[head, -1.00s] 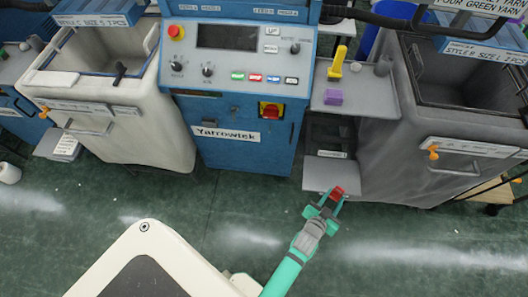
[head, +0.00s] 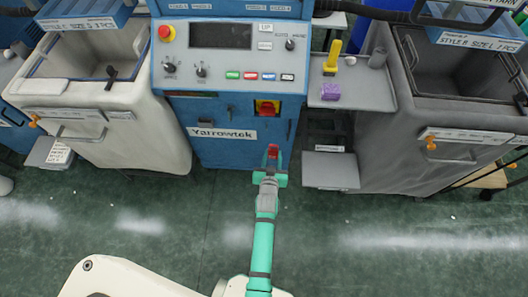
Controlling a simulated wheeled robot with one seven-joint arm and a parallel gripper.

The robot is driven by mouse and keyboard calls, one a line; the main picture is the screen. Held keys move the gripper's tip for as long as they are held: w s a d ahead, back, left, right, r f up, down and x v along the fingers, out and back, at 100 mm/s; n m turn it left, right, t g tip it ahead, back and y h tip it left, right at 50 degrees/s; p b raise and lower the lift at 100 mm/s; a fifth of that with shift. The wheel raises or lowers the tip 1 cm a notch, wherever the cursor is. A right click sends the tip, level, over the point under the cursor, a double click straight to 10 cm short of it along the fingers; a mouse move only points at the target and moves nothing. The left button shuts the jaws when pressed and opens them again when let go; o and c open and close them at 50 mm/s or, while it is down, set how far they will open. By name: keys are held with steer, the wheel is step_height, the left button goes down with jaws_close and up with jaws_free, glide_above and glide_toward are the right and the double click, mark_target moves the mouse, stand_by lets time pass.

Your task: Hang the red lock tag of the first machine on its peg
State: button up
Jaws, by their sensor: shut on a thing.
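The red lock tag (head: 273,151) is held upright at the tip of my gripper (head: 272,160), in front of the blue Yarrowtek machine (head: 200,150). My gripper is shut on it, below the red and yellow switch (head: 266,107) on the machine's front. The tag looks apart from the switch, with a stretch of blue panel between them in the picture. I cannot make out a peg clearly.
A white bin (head: 120,150) stands left of the machine and a grey bin (head: 420,160) right. A grey side shelf (head: 350,95) holds a yellow tool (head: 332,58) and a purple block (head: 330,92). A lower grey tray (head: 331,172) juts out right. The floor in front is clear.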

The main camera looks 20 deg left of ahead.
steer(key=w+a+f+y, duration=0.1)
steer(key=w+a, duration=0.5)
steer(key=w, duration=0.4)
steer(key=shift+a+f+n, duration=0.25)
steer(key=shift+n, duration=0.05)
stand_by(1.1)
steer(key=shift+d, duration=0.1)
stand_by(0.5)
steer(key=o, duration=1.2)
steer(key=shift+w, duration=0.15)
steer(key=v, duration=1.1)
